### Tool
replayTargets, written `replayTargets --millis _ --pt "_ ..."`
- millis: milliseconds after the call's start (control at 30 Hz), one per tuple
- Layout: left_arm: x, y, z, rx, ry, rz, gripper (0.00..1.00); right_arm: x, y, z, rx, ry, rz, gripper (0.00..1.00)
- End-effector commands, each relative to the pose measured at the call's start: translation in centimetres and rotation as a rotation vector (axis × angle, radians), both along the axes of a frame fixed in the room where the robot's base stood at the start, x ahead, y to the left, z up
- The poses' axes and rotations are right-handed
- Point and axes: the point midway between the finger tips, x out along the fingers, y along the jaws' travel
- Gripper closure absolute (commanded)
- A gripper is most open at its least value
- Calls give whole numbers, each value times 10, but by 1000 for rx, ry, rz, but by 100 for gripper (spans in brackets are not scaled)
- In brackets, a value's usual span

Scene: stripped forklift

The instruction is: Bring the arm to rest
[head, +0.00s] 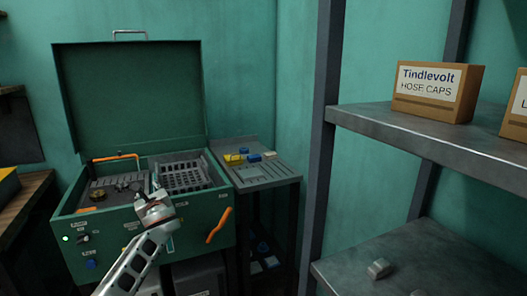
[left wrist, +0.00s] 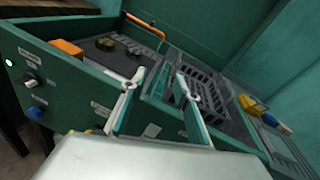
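My left arm comes up from the bottom of the head view, and its gripper (head: 149,187) is over the front of a green machine (head: 190,238) with a raised lid. In the left wrist view the two fingers of the left gripper (left wrist: 158,82) stand apart with nothing seen between them. The machine's front panel and inner trays lie beyond them. I cannot tell whether the fingers touch the machine. My right gripper is in neither view.
A side table (head: 265,178) with yellow and blue pieces stands right of the machine. An orange handle (head: 219,226) sticks out from its front. A metal shelf rack (head: 327,110) at right holds a labelled box (head: 438,92). The raised lid (head: 130,100) stands behind the trays.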

Motion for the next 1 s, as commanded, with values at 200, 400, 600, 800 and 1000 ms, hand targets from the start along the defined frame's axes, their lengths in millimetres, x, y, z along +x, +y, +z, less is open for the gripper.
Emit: replayTargets --millis 200,400,600,800,1000 --pt "-44 -35 -107 -316 -27 -64 69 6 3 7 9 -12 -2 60" --pt "-110 -72 -201 -683 -53 -79 69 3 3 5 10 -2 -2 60" --pt "-189 -107 -274 -1057 -72 -35 69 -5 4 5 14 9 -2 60" --pt "-278 -137 -322 -1427 -95 66 69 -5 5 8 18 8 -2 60" --pt "-370 -163 -348 -1785 -129 224 69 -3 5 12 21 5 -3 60"
